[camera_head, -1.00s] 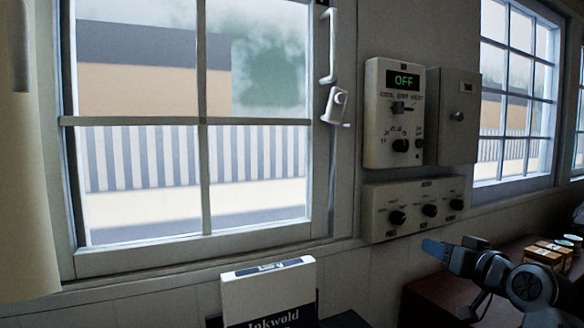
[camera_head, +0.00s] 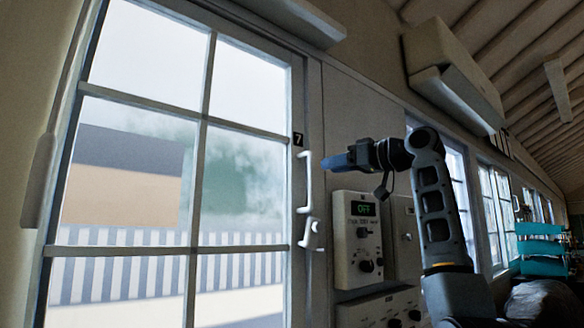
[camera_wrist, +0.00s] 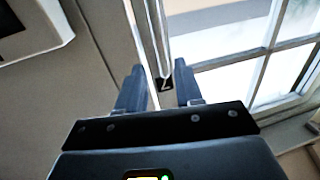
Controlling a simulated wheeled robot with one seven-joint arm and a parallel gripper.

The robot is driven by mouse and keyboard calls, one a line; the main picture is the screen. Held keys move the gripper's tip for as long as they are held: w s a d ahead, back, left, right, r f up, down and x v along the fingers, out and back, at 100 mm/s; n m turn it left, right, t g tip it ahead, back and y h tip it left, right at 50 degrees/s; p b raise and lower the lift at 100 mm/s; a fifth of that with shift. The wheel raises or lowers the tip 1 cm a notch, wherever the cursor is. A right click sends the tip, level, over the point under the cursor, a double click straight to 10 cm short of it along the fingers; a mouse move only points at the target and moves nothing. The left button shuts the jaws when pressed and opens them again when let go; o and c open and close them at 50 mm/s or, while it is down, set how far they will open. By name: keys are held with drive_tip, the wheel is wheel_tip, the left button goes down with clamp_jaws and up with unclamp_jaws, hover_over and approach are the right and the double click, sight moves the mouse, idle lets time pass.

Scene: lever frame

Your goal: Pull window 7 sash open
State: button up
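The window 7 sash (camera_head: 200,120) is a white frame with several panes, and it looks shut. A black plate marked 7 (camera_head: 297,139) is at its right edge. Below the plate is a white upright pull handle (camera_head: 304,183), with a white latch (camera_head: 311,233) under it. My gripper (camera_head: 325,163), with blue fingers, is just right of the handle, near its top. In the wrist view my gripper (camera_wrist: 158,80) is open, with the 7 plate (camera_wrist: 166,85) and the end of a white bar, likely the handle, showing between the fingers. I see no contact.
A switch panel reading OFF (camera_head: 358,235) is on the wall right of the latch, below my arm. A wall unit (camera_head: 450,75) hangs above at the right. Teal trays (camera_head: 540,245) stand far right. A roller housing (camera_head: 290,15) runs above the window.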

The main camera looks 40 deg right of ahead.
drive_tip(key=shift+p+x, duration=1.35)
drive_tip(key=shift+x, duration=2.55)
drive_tip(key=shift+a+r, duration=0.1)
drive_tip(key=shift+c, duration=0.4)
clamp_jaws()
